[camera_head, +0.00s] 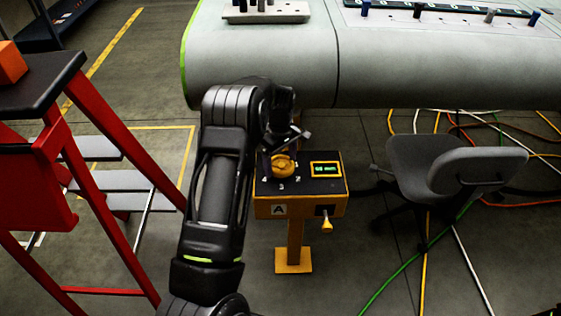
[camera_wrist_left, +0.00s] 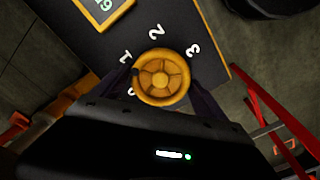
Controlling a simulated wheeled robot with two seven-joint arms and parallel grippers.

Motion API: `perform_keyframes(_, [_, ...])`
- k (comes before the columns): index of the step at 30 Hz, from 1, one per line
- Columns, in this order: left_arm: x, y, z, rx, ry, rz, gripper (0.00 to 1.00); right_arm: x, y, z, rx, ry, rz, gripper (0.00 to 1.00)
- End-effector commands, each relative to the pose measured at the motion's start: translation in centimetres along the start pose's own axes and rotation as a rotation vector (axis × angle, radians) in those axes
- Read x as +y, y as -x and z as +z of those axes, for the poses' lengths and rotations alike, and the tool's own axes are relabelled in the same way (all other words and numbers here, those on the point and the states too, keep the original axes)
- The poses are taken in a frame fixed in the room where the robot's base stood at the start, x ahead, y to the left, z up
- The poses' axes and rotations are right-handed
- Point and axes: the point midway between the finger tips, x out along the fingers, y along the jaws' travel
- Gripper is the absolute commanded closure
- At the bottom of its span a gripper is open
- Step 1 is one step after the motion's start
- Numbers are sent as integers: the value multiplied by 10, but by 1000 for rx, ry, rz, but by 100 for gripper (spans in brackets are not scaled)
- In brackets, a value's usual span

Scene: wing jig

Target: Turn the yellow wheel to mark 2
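The yellow wheel (camera_head: 283,166) is a spoked handwheel on top of a dark control panel (camera_head: 318,188) on a yellow pedestal. My left gripper (camera_head: 284,150) is over it, partly covering it. In the left wrist view the wheel (camera_wrist_left: 162,77) lies between my two dark fingers, one on each side of its rim. Whether they press on the rim I cannot tell. My right gripper is not in view.
A yellow-framed display (camera_head: 326,169) sits beside the wheel, and a small yellow knob (camera_head: 327,225) on the box front. A red ladder (camera_head: 100,190) stands left, a grey chair (camera_head: 450,165) right. The large grey wing (camera_head: 400,65) spans behind. Cables cross the floor at right.

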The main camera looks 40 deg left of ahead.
Motion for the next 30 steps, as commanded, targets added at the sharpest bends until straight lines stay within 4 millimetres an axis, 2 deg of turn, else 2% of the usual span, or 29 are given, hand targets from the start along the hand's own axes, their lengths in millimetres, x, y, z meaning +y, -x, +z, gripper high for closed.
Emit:
perform_keyframes(2, [0,0,0,0,0,0,24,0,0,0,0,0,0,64])
perform_keyframes(17, [0,0,0,0,0,0,64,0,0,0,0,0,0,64])
perform_keyframes(30, [0,-1,0,0,-68,1,64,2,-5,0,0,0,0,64])
